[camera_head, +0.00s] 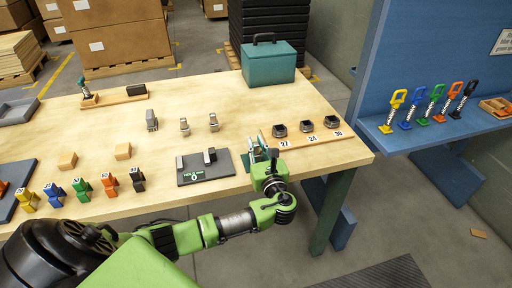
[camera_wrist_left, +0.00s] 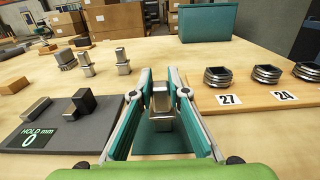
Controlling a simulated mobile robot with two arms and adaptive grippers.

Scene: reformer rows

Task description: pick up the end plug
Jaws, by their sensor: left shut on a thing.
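My left gripper (camera_wrist_left: 161,98) is shut on a metal end plug (camera_wrist_left: 162,121), a squarish silver piece with a collar, held upright between the two fingers in the left wrist view. Whether the plug touches the table below cannot be told. In the head view the left gripper (camera_head: 261,148) is near the table's front right, just right of a dark measuring pad (camera_head: 192,177), and the fingers mostly hide the plug. Two similar silver pieces (camera_head: 184,127) (camera_head: 213,122) stand on the table farther back. My right gripper is not in view.
A wooden strip (camera_head: 312,138) right of the gripper carries three dark rings labelled 27, 24 and 30. A teal box (camera_head: 268,62) stands at the back. Colored tagged pieces (camera_head: 82,188) line the front left. Open wood lies between the silver pieces and the box.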

